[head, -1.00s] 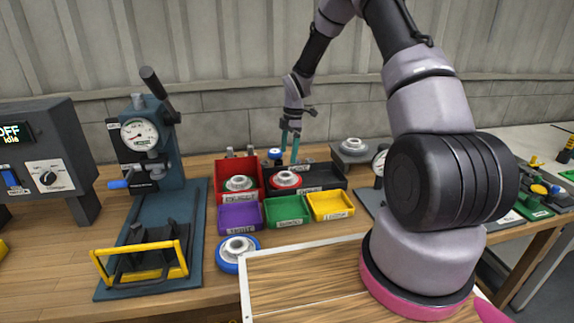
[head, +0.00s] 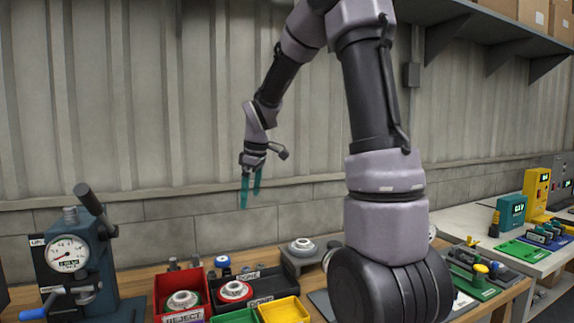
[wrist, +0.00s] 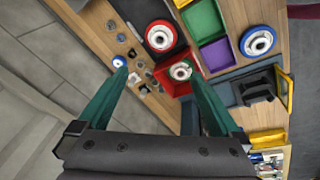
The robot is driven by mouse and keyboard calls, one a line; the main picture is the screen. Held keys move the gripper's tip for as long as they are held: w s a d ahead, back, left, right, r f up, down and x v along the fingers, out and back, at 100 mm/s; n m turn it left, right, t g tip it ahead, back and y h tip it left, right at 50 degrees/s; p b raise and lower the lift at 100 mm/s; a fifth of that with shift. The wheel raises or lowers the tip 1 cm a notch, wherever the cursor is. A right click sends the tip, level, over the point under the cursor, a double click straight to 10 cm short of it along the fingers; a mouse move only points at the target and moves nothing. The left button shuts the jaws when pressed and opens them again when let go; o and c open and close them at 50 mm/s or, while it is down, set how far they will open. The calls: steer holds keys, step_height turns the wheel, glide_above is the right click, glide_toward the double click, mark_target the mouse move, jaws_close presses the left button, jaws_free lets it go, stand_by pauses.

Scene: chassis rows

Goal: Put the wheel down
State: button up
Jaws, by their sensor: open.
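My gripper (head: 250,196) is open and empty, raised well above the bench in front of the wall. Its two teal fingers also show in the wrist view (wrist: 157,78), apart, with nothing between them. A red-rimmed wheel (head: 235,291) lies in the dark DONE tray (head: 282,279); it also shows in the wrist view (wrist: 160,36). A grey wheel (head: 183,301) lies in the red REJECT bin (head: 157,290). A blue-rimmed wheel (wrist: 257,41) lies on the bench in the wrist view. Another grey wheel (head: 301,246) sits on a grey block behind the trays.
A press with a dial gauge (head: 68,255) stands at the left. Yellow (head: 284,312) and green (head: 236,316) bins stand in front of the trays. A small blue-topped part (head: 222,263) stands behind them. A shelf (head: 480,30) overhangs at the upper right.

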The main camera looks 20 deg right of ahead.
steer(key=s+r+m+t, duration=0.1)
steer(key=s+r+m, duration=0.3)
steer(key=s, duration=0.4)
steer(key=s+d+r+m+t, duration=0.1)
steer(key=s+r+m+t, duration=0.1)
steer(key=s+r+m, duration=0.2)
steer(key=s+r+m+t+y, duration=0.1)
steer(key=s+r+m, duration=0.3)
steer(key=s, duration=0.7)
steer(key=shift+s+d+m+t, duration=0.2)
steer(key=shift+s+m+t, duration=0.15)
steer(key=shift+m, duration=0.85)
